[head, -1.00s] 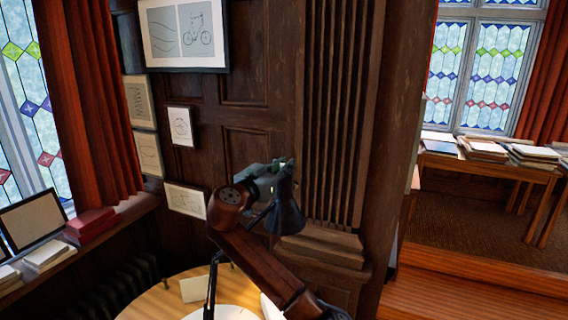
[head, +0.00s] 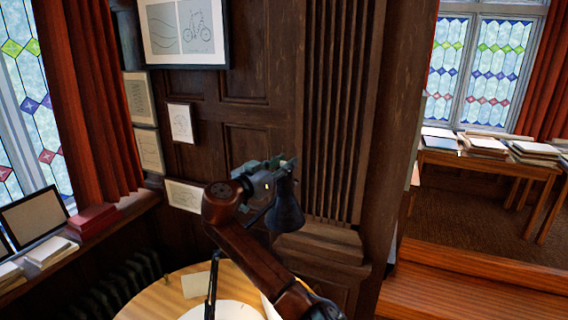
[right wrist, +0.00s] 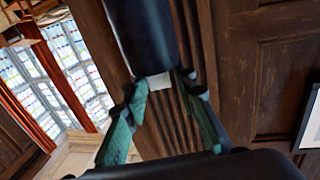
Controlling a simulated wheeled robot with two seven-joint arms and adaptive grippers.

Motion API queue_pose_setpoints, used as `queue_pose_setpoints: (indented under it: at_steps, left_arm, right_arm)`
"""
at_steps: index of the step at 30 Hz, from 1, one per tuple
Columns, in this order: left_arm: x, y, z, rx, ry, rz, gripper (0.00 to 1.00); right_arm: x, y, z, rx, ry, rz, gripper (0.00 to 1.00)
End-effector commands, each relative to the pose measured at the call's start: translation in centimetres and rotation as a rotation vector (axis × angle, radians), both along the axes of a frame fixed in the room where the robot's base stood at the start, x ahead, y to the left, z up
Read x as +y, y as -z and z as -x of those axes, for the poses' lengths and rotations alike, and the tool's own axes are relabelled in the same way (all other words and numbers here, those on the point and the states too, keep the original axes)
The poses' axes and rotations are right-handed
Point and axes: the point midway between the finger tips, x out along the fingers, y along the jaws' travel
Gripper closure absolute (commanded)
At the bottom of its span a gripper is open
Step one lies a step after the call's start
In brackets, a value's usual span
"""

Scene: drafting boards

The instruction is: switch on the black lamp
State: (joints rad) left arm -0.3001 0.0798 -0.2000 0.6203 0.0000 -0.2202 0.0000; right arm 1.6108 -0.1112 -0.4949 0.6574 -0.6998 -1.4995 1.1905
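The black lamp has a cone-shaped head (head: 287,212) above the round wooden table, in front of the panelled wall. A thin black rod (head: 211,288) rises from the table and may be part of its stand; my arm hides what lies between. My right gripper (head: 270,170) is right at the top of the lamp head. In the right wrist view, the dark lamp body (right wrist: 143,35) reaches down to the gap between the green-padded fingertips (right wrist: 163,84), with a small pale piece at its end. The fingers stand apart; contact is unclear. My left gripper is not in view.
The round table (head: 155,303) holds a pale card (head: 196,285) and a white round thing (head: 228,312). A fluted wooden pilaster (head: 338,110) stands close behind the lamp. Framed drawings hang on the wall. A book-covered table (head: 485,160) stands at the far right.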

Motion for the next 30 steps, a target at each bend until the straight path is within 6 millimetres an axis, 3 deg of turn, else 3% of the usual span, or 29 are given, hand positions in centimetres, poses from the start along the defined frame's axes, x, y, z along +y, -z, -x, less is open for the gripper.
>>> queue_pose_setpoints:
  at_steps: [3,14,30]
  left_arm:
    - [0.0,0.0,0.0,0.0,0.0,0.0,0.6]
    - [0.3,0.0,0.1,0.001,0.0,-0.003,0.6]
    - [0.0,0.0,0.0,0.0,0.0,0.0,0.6]
  right_arm:
    - [0.0,0.0,0.0,0.0,0.0,0.0,0.65]
    - [0.4,0.1,0.5,0.001,-0.002,-0.001,0.65]
    - [6.1,0.2,8.4,0.001,-0.002,-0.001,0.65]
